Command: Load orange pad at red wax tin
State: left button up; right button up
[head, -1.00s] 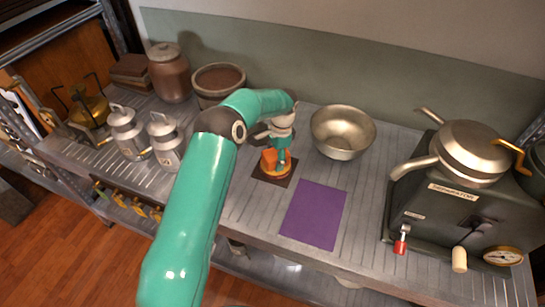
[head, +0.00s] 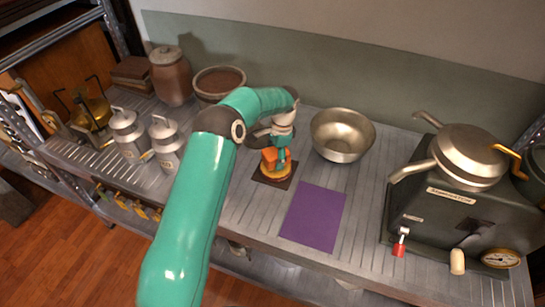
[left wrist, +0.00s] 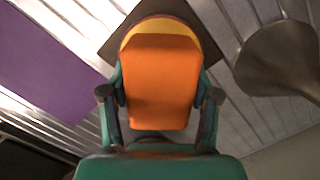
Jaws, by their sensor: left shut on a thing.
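My left gripper (head: 279,156) is shut on the orange pad (left wrist: 160,80), a rounded block that fills the middle of the left wrist view between the two fingers. In the head view the pad (head: 269,160) shows at the fingers. Directly under it is a low round tin (head: 268,174) with a yellow top; in the left wrist view a yellow crescent and a dark reddish rim (left wrist: 182,20) show past the pad. I take this for the red wax tin. Whether the pad touches it I cannot tell. My right gripper is not in view.
The tin stands on a dark square mat (head: 259,178). A purple mat (head: 314,216) lies to its right and a metal bowl (head: 342,134) behind right. A brown pot (head: 218,80) and metal cans (head: 165,140) stand left. A grey machine (head: 445,220) fills the right.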

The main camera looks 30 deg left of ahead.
aim_at(275, 151)
pick_arm(q)
jog(key=shift+r+p, duration=1.25)
jog(key=shift+r, duration=1.2)
jog(key=shift+w, duration=0.1)
